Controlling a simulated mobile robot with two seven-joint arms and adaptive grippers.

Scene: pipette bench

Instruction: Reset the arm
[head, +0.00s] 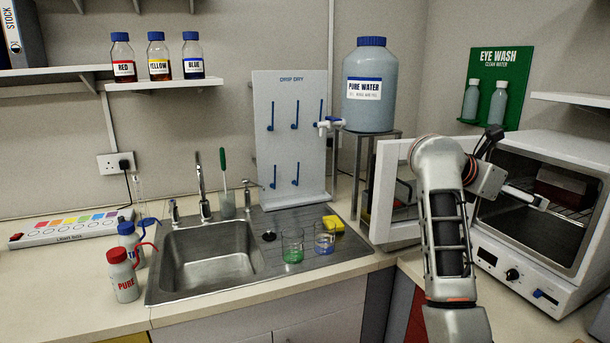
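One arm of mine, which I take to be my right, rises from the bottom right and bends at the open front of the white oven (540,278). Its end, with my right gripper (492,180), points right toward the oven's opening. The fingers are not clear, so I cannot tell whether they are open or shut. A pale bar (526,197) shows just beyond the gripper, inside the opening; I cannot tell whether they touch. My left arm and gripper are not in view.
The oven door (384,190) stands open left of my arm. A dark red box (566,186) sits inside the oven. Two beakers, green (292,246) and blue (325,239), stand right of the sink (212,256). A water tank (370,88) stands behind.

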